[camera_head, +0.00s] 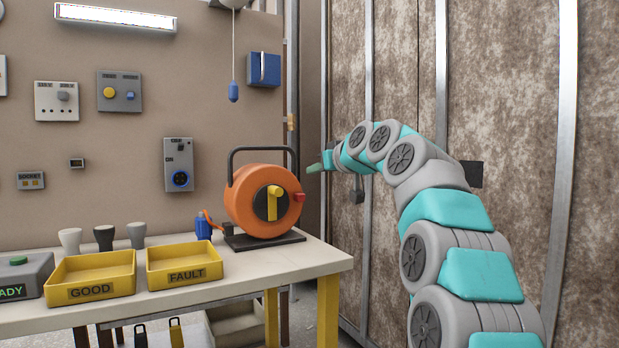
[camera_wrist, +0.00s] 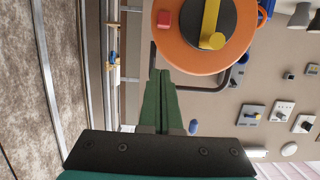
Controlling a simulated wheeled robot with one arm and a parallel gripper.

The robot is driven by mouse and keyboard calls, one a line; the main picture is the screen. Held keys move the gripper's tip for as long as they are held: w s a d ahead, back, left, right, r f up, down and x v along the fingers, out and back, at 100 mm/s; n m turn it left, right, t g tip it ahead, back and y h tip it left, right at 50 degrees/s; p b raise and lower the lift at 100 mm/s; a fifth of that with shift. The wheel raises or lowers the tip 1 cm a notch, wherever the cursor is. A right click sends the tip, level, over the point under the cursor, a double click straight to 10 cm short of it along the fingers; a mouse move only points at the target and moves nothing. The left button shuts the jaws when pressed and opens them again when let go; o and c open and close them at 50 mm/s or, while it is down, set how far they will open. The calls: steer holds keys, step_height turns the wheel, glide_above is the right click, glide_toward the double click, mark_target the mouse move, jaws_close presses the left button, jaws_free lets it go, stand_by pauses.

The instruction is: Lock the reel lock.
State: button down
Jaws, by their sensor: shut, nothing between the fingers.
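The orange cable reel (camera_head: 252,206) stands upright on a black base (camera_head: 262,240) at the table's right end, under a black frame handle. On its face are a dark hub with a yellow bar (camera_head: 272,203) and a red knob (camera_head: 298,197) at the right rim. I cannot tell which of these is the lock. My gripper (camera_head: 314,168) is right of the reel, a little above the red knob, apart from it. In the wrist view, my green fingers (camera_wrist: 161,72) are together and empty, just below the reel (camera_wrist: 190,55); the red knob (camera_wrist: 164,19) and yellow bar (camera_wrist: 210,22) show there.
The table (camera_head: 300,262) also carries yellow GOOD (camera_head: 92,291) and FAULT (camera_head: 185,277) trays and a blue item (camera_head: 203,228) left of the reel. A wall socket box (camera_head: 178,165) hangs behind. Metal wall posts stand to the right, behind my arm.

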steer(key=shift+b+v, duration=0.3)
steer(key=shift+v, duration=1.85)
steer(key=shift+f, duration=0.1)
steer(key=s+d+f+m+g+h, duration=0.2)
steer(key=s+d+f+g, duration=0.15)
steer(key=s+f, duration=0.85)
steer(key=s+d+f+m+g+h, duration=0.1)
steer(key=s+d+f+g+h, duration=0.25)
steer(key=s+f, duration=0.85)
steer(key=s+d+f+m+g+h, duration=0.1)
steer(key=s+d+f, duration=0.4)
steer(key=s+f, duration=0.7)
steer(key=s+d+f+m+g+h, duration=0.2)
steer(key=s+d+f+g, duration=0.4)
steer(key=s+f, duration=0.6)
steer(key=s, duration=0.5)
steer(key=shift+s+m, duration=0.15)
steer(key=shift+m, duration=0.25)
steer(key=c, duration=1.6)
jaws_free()
steer(key=shift+d+f, duration=0.1)
